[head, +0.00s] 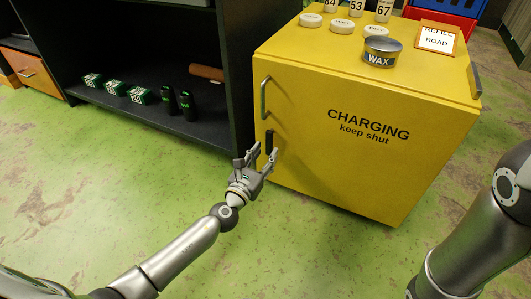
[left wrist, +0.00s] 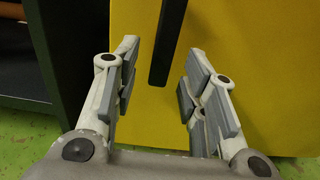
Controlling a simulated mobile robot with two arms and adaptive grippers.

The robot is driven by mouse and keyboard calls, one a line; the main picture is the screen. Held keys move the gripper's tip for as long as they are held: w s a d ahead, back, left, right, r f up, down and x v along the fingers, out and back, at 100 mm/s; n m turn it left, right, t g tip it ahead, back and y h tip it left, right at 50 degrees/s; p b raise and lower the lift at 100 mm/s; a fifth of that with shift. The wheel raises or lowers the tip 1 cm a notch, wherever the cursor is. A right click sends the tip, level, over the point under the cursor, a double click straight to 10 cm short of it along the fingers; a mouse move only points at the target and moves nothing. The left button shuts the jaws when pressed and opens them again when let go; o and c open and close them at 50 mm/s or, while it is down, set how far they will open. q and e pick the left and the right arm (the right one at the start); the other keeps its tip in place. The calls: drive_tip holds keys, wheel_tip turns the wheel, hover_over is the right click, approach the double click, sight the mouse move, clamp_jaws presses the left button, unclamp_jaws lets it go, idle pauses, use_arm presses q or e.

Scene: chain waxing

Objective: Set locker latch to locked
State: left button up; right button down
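The yellow locker (head: 340,130) stands right of centre in the head view, its door marked "CHARGING keep shut". The door looks closed. A dark upright latch (head: 269,141) sits low on the door's left side, below a metal handle (head: 264,98). In the left wrist view the latch (left wrist: 168,42) is a black bar, slightly tilted, on the yellow door (left wrist: 228,40). My left gripper (head: 263,156) is open just in front of the latch's lower end; in the wrist view the bar lies ahead between its fingers (left wrist: 160,85), apart from both. My right gripper is not in view.
A dark shelf unit (head: 235,60) stands close left of the locker, with green boxes (head: 115,88) and black bottles (head: 188,105) inside. A wax tin (head: 381,52), white discs (head: 342,26) and a framed sign (head: 437,38) sit on the locker. The green floor in front is clear.

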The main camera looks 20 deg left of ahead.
use_arm(q)
drive_tip(key=s+a, duration=0.1)
drive_tip(key=s, duration=0.9)
drive_tip(key=shift+s+a, duration=0.3)
drive_tip(key=shift+a, duration=0.05)
